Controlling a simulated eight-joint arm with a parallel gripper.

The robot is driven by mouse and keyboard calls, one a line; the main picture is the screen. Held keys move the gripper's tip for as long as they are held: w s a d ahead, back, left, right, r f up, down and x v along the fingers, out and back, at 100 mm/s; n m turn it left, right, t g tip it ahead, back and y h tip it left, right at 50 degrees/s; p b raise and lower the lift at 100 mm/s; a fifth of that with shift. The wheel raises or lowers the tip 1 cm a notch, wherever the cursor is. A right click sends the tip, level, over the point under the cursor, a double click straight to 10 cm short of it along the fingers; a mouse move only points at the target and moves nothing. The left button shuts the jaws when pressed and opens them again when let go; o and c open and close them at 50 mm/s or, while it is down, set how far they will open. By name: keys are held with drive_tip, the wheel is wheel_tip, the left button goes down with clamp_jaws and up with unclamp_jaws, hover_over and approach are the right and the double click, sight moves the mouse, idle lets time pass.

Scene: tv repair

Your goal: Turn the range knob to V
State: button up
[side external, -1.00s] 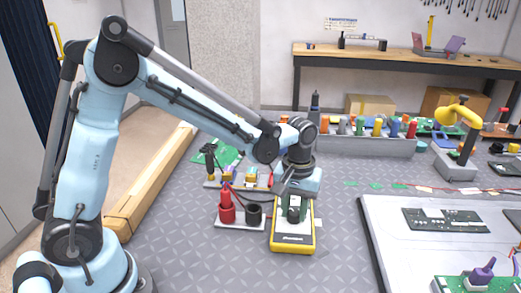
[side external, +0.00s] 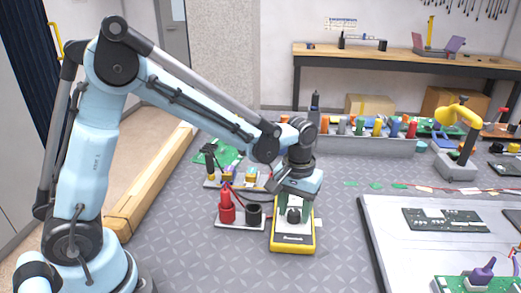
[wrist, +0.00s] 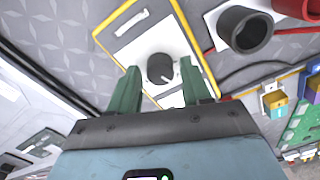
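The yellow-framed multimeter (side external: 293,241) lies on the grey bench mat, with a pale face. Its round black range knob (side external: 293,215) sits under my gripper (side external: 295,203). In the wrist view the knob (wrist: 159,67) shows between and just beyond the two green fingers of my gripper (wrist: 160,72). The fingers stand apart with a visible gap on each side of the knob, so my gripper is open and empty. A short white mark on the knob points toward the lower right in the wrist view. The dial lettering, including V, cannot be read.
A holder with a red cup (side external: 227,212) and a black cup (side external: 254,214) stands just left of the multimeter, with red and black leads nearby. A white panel (side external: 385,245) lies to the right. Screwdrivers fill a rack (side external: 360,145) behind.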

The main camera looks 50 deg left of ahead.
sight(290, 213)
drive_tip(key=shift+o, duration=0.6)
wheel_tip(290, 213, up, 12)
idle(0.4)
drive_tip(key=s+a+f+m+t, duration=0.2)
drive_tip(key=s+a+m+t, duration=0.2)
drive_tip(key=s, duration=0.7)
drive_tip(key=a+t, duration=0.2)
drive_tip(key=t, duration=0.1)
drive_tip(key=shift+f+m, duration=0.2)
drive_tip(key=shift+m, duration=0.1)
